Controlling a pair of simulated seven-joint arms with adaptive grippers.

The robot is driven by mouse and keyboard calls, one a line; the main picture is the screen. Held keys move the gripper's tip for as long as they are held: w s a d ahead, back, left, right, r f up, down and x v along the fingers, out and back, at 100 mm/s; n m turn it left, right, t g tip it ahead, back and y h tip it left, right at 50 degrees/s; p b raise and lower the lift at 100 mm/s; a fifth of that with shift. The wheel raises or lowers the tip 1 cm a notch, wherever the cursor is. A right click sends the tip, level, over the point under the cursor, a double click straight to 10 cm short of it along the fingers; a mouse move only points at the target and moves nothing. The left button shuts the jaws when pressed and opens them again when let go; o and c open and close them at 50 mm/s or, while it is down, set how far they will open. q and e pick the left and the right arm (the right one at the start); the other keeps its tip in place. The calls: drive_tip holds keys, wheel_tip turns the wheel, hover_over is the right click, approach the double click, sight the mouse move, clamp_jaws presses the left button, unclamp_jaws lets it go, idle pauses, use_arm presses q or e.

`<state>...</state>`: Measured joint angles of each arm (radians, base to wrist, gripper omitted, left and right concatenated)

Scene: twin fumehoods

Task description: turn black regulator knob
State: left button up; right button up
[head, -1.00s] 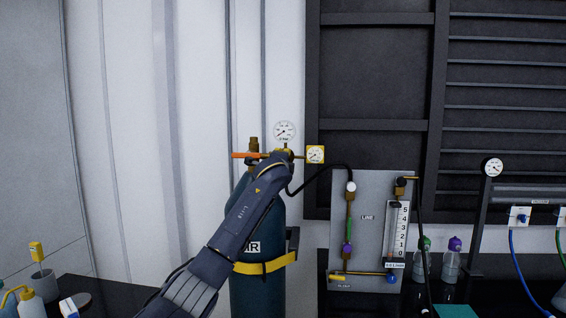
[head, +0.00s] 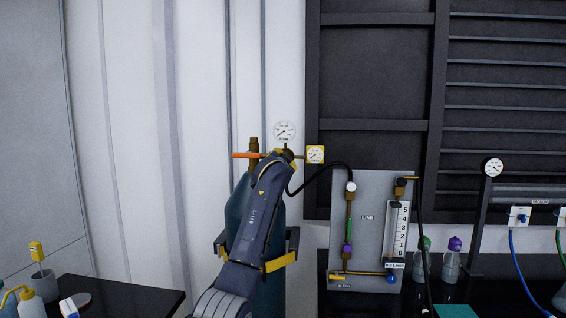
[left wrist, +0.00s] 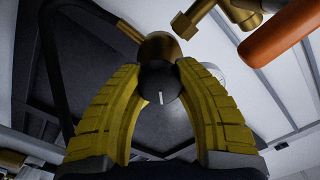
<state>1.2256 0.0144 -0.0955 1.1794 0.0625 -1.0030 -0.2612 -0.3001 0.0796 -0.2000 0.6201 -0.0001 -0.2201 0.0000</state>
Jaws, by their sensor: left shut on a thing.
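The black regulator knob (left wrist: 158,84) has a white mark on its face and sits between the yellow fingers of my left gripper (left wrist: 158,74) in the left wrist view. The fingers are shut on its sides. Behind it is the brass regulator body (left wrist: 160,47). In the head view my left gripper (head: 287,155) is at the regulator above the dark teal gas cylinder (head: 237,200), and the knob is hidden there. A round white gauge (head: 284,131) stands above it and a yellow-framed gauge (head: 315,154) is to its right. My right gripper is not in view.
An orange handle (head: 244,155) extends left of the regulator, also close by in the left wrist view (left wrist: 280,32). A black hose (head: 325,168) runs right to the grey flow panel (head: 370,185). A yellow-black strap bracket (head: 281,262) holds the cylinder. Bottles stand right of the panel.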

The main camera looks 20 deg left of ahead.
use_arm(q)
drive_tip(key=shift+n, duration=1)
drive_tip(key=o, duration=1.3)
drive_tip(key=shift+s+d, duration=0.3)
drive_tip(key=shift+s, duration=1.7)
drive_tip(key=shift+s+d, duration=0.25)
drive_tip(key=shift+s, duration=1.7)
drive_tip(key=shift+s+d, duration=0.3)
drive_tip(key=shift+s, duration=1.7)
